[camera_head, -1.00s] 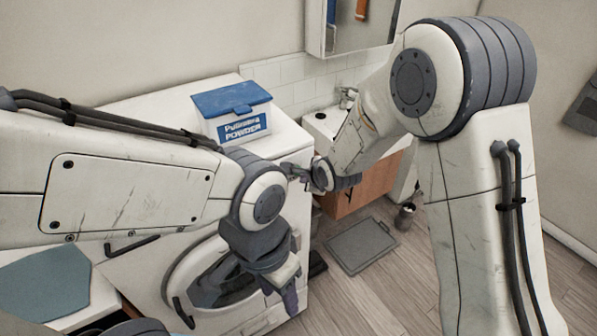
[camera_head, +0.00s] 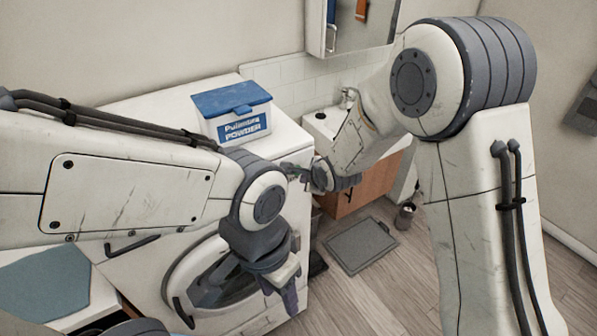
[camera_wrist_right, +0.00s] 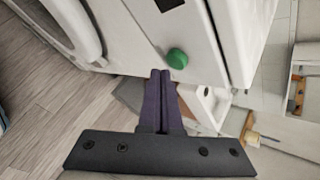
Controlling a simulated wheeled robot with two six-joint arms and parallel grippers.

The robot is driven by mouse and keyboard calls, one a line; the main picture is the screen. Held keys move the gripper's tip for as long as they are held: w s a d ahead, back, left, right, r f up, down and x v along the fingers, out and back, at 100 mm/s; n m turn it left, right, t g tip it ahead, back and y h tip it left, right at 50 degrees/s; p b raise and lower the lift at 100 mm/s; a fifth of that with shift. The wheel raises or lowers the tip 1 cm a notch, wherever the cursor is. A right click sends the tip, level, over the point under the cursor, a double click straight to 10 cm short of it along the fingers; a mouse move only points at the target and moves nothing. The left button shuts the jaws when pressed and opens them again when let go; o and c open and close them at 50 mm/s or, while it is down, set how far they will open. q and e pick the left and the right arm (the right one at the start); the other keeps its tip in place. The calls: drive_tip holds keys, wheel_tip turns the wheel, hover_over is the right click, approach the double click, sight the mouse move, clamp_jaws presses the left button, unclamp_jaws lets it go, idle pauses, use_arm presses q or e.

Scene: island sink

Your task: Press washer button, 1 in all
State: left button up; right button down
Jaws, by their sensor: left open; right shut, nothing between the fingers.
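The white washer (camera_head: 160,112) stands behind my arms in the head view, its round door partly hidden by my left arm. In the right wrist view, a round green button (camera_wrist_right: 177,58) sticks out from the washer's white front (camera_wrist_right: 140,30), near a dark panel. My right gripper (camera_head: 290,172) is at the washer's upper front corner, shut and empty. In the wrist view its dark fingertips (camera_wrist_right: 161,75) are close beside the button; I cannot tell whether they touch it. My left gripper (camera_head: 287,293) is open and empty, pointing down in front of the washer door.
A powder box (camera_head: 232,115) with a blue lid stands on the washer. A sink cabinet (camera_head: 365,180) is to its right, with a grey mat (camera_head: 361,246) on the wooden floor. A blue-grey surface (camera_head: 42,285) lies at lower left.

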drive_tip(key=shift+w+a, duration=0.25)
drive_tip(key=shift+w, duration=0.05)
